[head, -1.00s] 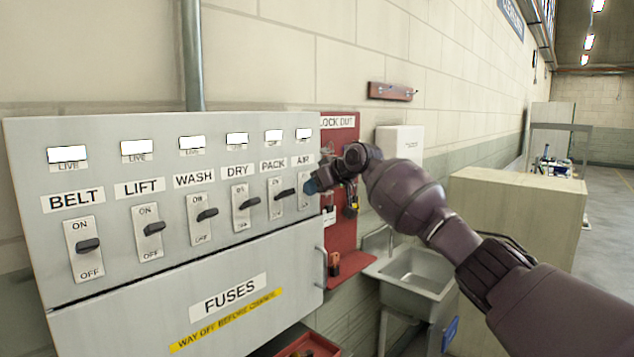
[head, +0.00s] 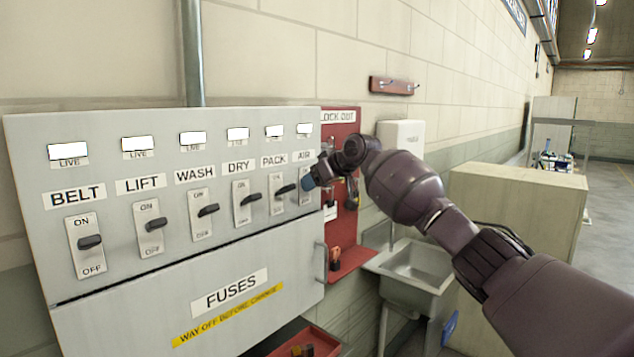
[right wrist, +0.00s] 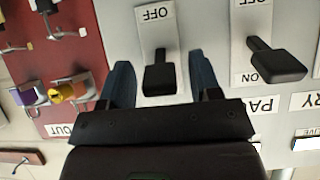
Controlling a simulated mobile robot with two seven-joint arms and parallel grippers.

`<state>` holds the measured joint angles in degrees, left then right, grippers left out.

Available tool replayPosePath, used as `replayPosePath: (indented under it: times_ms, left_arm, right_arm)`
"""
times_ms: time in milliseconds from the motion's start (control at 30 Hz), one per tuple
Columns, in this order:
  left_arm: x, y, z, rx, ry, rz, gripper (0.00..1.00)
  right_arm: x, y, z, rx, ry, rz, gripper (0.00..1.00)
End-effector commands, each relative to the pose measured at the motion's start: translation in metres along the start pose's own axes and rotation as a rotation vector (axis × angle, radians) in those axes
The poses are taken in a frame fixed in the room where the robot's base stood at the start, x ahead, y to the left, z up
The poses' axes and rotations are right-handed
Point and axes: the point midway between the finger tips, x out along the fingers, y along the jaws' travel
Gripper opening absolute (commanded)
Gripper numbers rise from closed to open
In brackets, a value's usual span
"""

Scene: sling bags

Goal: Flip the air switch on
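The air switch (head: 304,198) is the rightmost in the row on the grey panel, under the AIR label (head: 305,155) and a white lit LIVE window. In the head view my right gripper (head: 309,182) is at this switch and hides its lever. In the right wrist view, which is upside down, the black air lever (right wrist: 159,77) stands between the two blue fingertips of my right gripper (right wrist: 162,84). The gripper is open, with a gap on each side of the lever. OFF shows on its plate; the ON end is hidden. My left gripper is not in view.
The PACK switch (head: 285,190) is close on the left, then several more switches. A red lockout board (head: 343,240) with hanging locks is close on the right. Below are the FUSES door (head: 180,295) and a sink (head: 415,270).

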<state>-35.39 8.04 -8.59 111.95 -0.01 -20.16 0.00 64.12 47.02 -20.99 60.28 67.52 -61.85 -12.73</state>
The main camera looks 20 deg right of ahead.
Motion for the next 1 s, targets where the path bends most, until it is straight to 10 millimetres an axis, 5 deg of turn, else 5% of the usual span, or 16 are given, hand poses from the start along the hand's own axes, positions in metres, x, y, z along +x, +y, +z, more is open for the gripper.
replayPosePath:
  times_ms: [333,800,1000]
  left_arm:
    - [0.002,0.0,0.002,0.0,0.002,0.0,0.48]
    - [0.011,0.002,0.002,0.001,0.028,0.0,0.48]
    - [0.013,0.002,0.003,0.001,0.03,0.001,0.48]
  right_arm:
    - [-0.011,0.001,0.0,0.0,0.004,0.001,0.57]
    - [-0.088,0.0,0.001,-0.001,0.002,0.001,0.57]
    - [-0.105,0.0,0.001,0.0,0.0,0.001,0.57]
